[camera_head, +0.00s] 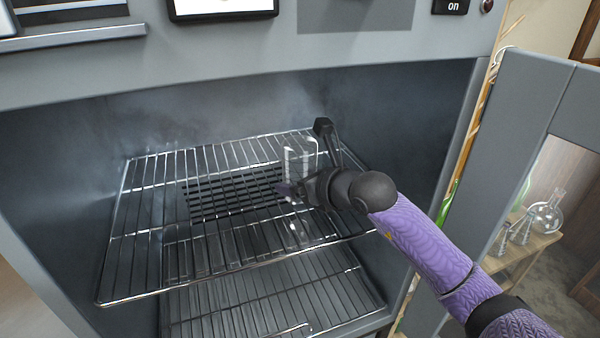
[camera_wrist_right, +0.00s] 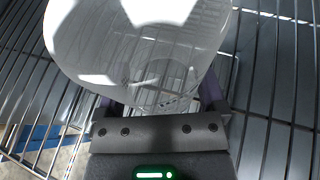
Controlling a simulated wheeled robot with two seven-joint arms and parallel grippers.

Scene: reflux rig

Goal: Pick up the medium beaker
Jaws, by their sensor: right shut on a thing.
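The medium beaker is clear glass and shows only as bright edges (camera_head: 297,162) at the gripper inside the oven-like chamber. In the right wrist view the beaker (camera_wrist_right: 135,60) fills the upper left and middle, with its wall between my fingers. My right gripper (camera_head: 290,188) reaches in from the right over the upper wire rack and is shut on the beaker. Its fingers (camera_wrist_right: 160,98) lie on both sides of the glass. I cannot tell whether the beaker's base touches the rack. My left gripper is not in view.
The upper wire rack (camera_head: 140,225) spans the chamber, with a lower rack (camera_head: 260,297) beneath it. The chamber's side walls are close on both sides. The open door (camera_head: 510,110) stands at the right. Flasks (camera_head: 546,216) sit on a wooden shelf beyond it.

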